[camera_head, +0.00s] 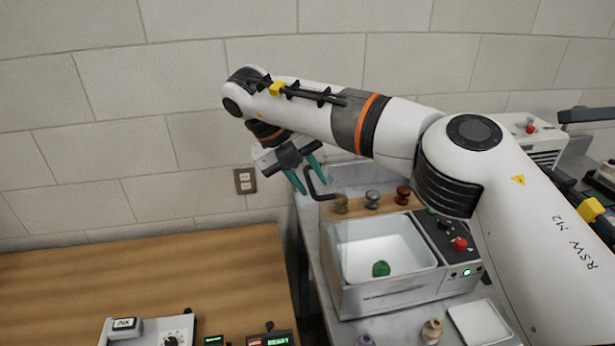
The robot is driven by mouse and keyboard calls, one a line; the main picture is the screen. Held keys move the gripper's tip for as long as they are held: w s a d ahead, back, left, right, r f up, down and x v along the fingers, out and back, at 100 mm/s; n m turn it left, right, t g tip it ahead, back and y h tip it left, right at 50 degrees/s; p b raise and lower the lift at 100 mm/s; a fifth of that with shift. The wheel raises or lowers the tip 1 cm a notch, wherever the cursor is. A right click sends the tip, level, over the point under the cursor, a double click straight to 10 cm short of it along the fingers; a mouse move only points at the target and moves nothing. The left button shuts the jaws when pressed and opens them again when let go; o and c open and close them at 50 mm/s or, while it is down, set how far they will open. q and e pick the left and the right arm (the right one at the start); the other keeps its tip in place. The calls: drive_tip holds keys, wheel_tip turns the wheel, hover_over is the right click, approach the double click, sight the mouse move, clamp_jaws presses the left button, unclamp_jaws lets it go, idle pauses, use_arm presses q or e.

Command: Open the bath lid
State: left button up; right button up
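The bath (345,301) is a grey box with a white basin on the bench, and a green item (380,268) lies in the basin. Its top is uncovered. A faint, see-through lid (350,178) seems to stand raised at the back of the bath. A black bent handle (327,196) shows at its left side. My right gripper (312,186) reaches over from the right, behind and left of the basin. Its teal fingers are apart, around or beside the handle; I cannot tell whether they touch it. My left gripper is not in view.
Several small knobbed pieces, one a dark one (373,199), stand on a wooden strip behind the bath. A red button (460,244) is on its right panel. A white tray (480,322) lies in front. A wooden table (140,290) with devices is at left.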

drive_tip(key=shift+r, duration=0.1)
drive_tip(key=shift+s+a+r, duration=0.1)
drive_tip(key=shift+a, duration=0.05)
drive_tip(key=p+v, duration=1)
drive_tip(key=v, duration=0.1)
drive_tip(key=shift+r+p, duration=0.3)
drive_tip(key=shift+p, duration=0.1)
drive_tip(key=shift+a, duration=0.1)
